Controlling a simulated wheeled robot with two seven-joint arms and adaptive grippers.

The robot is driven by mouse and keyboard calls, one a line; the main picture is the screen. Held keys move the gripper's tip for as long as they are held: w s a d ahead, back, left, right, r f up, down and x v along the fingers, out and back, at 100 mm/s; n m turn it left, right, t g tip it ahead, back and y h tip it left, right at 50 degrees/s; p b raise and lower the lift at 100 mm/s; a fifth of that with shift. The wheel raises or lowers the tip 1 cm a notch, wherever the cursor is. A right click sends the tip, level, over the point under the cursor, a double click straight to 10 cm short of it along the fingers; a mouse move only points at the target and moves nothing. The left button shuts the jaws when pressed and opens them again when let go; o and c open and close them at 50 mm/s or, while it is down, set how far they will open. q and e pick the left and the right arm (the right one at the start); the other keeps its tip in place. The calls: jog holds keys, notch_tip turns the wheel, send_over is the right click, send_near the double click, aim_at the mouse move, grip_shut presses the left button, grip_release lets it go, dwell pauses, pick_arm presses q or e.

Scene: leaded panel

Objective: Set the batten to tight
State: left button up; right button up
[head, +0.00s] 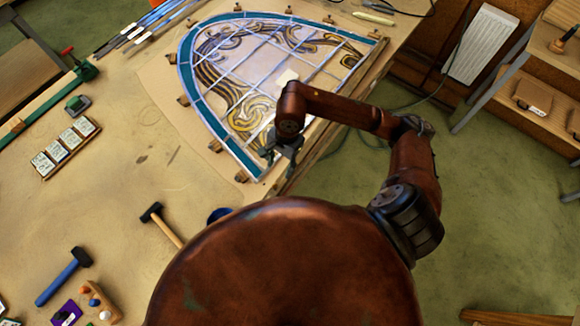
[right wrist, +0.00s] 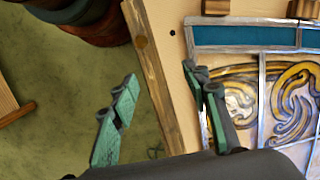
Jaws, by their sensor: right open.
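The leaded panel (head: 262,62) lies on the bench with its arched, teal-bordered edge to the upper left; its teal border also shows in the right wrist view (right wrist: 245,37). The batten appears to be the wooden strip (head: 328,131) along the panel's straight right side. In the right wrist view the batten (right wrist: 153,72) runs between my spread fingers. My right gripper (head: 284,160) is open over the panel's lower corner, and in its own view (right wrist: 160,75) one finger is over the floor side and one at the panel side. Contact cannot be told. My left gripper is out of view.
Small wooden blocks (head: 183,101) stand along the panel's edge. A black-headed hammer (head: 152,212), a blue-handled hammer (head: 62,275) and a tray of labelled pieces (head: 66,146) lie to the left. Bare bench separates them. Green floor lies right of the bench.

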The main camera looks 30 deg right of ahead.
jog(key=shift+h, duration=0.9)
jog(key=d, duration=0.4)
jog(key=shift+w+f, duration=0.15)
jog(key=shift+w, duration=0.25)
notch_tip(320, 180, down, 8)
jog(key=shift+d+r+p, duration=0.1)
jog(key=shift+r+p, duration=0.1)
jog(key=shift+p, duration=0.45)
grip_shut()
